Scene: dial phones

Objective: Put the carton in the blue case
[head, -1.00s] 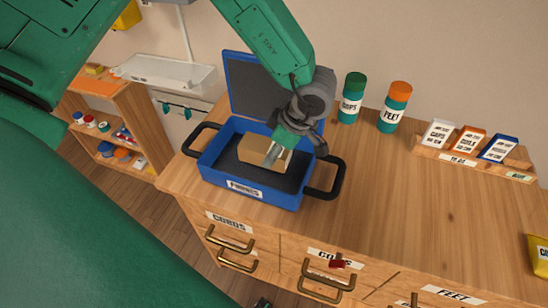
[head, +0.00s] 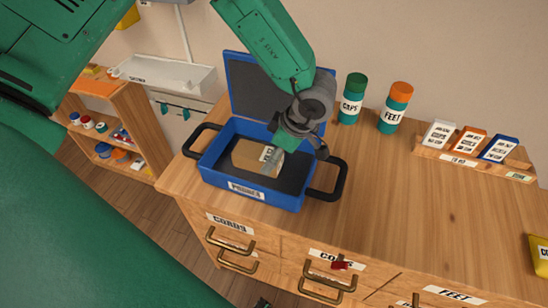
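The blue case (head: 222,180) stands open on the wooden counter, its lid (head: 262,88) raised at the back and black handles at both sides. A brown carton (head: 250,155) with a white label lies inside the case, towards its left-middle. My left gripper (head: 277,160) reaches down into the case at the carton's right side. Its fingers partly cover the carton's right end; whether they are apart or closed on it is unclear. My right gripper is not seen in the head view.
A green-capped bottle (head: 352,98) and an orange-capped bottle (head: 394,108) stand behind and right of the case. A wooden rack (head: 475,165) holds small boxes. A yellow item (head: 538,255) sits at the right edge. The counter's middle right is clear.

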